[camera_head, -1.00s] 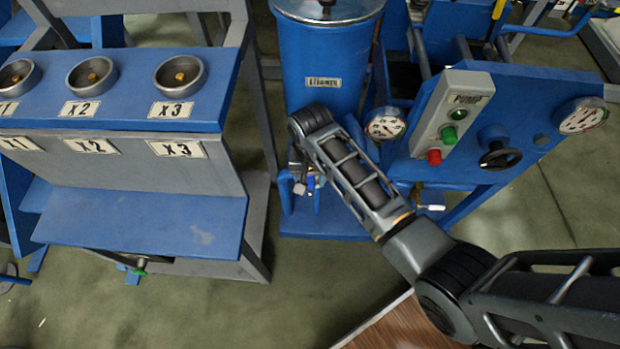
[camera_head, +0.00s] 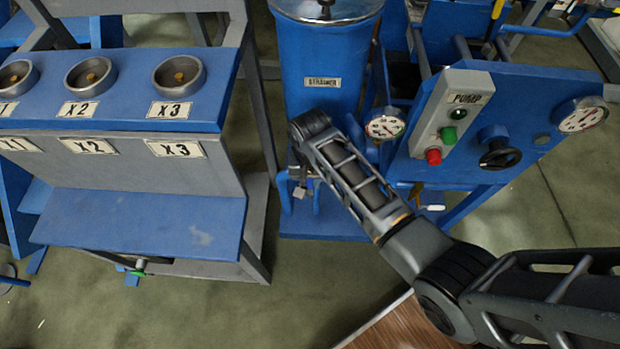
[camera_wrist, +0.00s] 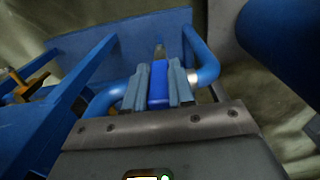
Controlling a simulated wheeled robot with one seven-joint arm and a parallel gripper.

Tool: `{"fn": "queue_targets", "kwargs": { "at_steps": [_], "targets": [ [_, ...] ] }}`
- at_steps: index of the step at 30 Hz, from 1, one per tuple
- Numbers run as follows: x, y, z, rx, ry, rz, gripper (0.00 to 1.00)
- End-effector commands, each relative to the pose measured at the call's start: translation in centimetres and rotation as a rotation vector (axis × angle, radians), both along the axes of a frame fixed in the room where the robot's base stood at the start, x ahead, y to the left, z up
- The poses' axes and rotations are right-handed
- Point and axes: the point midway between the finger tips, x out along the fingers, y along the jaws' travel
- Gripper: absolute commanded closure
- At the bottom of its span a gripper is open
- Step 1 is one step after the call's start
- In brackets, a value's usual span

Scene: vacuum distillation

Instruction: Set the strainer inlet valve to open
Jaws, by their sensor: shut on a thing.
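The strainer (camera_head: 322,55) is a blue cylinder with a labelled front and a metal lid, at top centre in the head view. Below it, blue pipework (camera_head: 283,190) shows partly behind my arm. In the wrist view, my gripper (camera_wrist: 159,84) has its two grey-blue fingers on either side of a blue valve handle (camera_wrist: 158,93) and is shut on it. The handle lies between bends of a blue pipe (camera_wrist: 206,62). The valve body is mostly hidden behind the handle and fingers. In the head view, my arm hides most of the gripper.
A pump panel (camera_head: 408,158) with buttons, a black knob (camera_head: 500,155) and gauges (camera_head: 385,124) stands right of the strainer. A blue and grey rack (camera_head: 140,225) with X2 and X3 cups stands at left. Open floor (camera_head: 200,315) lies in front.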

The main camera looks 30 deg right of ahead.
Motion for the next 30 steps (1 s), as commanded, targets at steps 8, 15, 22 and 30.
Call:
{"fn": "queue_targets", "kwargs": {
  "at_steps": [8,15,22,30],
  "targets": [
    [0.0,0.0,0.0,-0.001,0.001,0.0,1.0],
    [-0.7,-0.7,0.2,0.073,-0.046,-0.002,1.0],
    [-1.4,-1.8,-0.3,0.206,-0.145,-0.003,1.0],
    [-1.4,-1.9,-0.4,0.227,-0.165,-0.001,1.0]
  ]
}}
